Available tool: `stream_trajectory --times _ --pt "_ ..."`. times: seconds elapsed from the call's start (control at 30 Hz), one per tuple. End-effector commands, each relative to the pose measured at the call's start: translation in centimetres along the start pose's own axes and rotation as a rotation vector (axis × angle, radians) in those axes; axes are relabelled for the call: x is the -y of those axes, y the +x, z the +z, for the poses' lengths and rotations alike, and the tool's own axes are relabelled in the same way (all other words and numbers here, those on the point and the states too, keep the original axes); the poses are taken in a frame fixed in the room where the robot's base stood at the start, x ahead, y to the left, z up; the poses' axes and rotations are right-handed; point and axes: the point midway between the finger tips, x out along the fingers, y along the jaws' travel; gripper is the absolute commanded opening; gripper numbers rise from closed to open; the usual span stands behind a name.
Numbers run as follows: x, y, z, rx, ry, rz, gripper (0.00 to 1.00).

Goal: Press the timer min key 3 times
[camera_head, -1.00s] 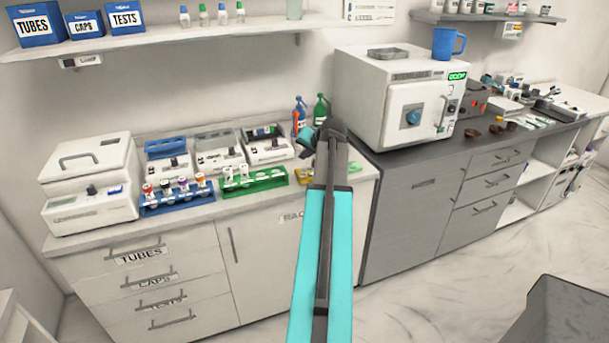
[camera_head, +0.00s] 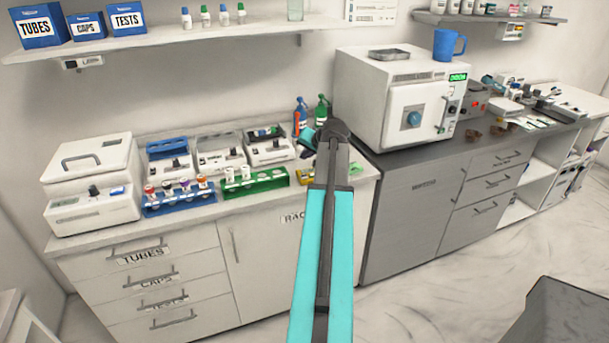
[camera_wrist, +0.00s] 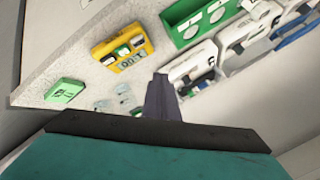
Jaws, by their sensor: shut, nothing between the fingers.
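My gripper (camera_wrist: 160,80) is shut and empty; its dark fingers point over the white counter in the wrist view. A yellow device (camera_wrist: 122,47) with pale, green and dark parts and a panel with dark characters lies left of and beyond the fingertips. A small flat green device (camera_wrist: 65,91) with dark marks lies farther left near the counter edge. I cannot tell for certain which is the timer, and no min key can be read. The fingertips appear apart from both. In the head view the yellow device (camera_head: 304,176) shows beside my arm, which hides part of that counter end.
A green rack (camera_wrist: 201,22) and white devices (camera_wrist: 192,72) are close to the fingers. A blue rack (camera_head: 180,205), a white lidded machine (camera_head: 92,185) and spray bottles (camera_head: 322,110) crowd the counter. A white oven-like unit (camera_head: 390,95) stands on the grey cabinet.

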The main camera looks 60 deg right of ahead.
Motion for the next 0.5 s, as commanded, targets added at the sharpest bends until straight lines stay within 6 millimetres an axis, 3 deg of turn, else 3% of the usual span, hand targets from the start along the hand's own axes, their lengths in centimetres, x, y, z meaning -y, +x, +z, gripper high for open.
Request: stream_trajectory --times 0.5 --pt "1.5 -2.3 -1.6 0.000 0.000 0.000 0.00"
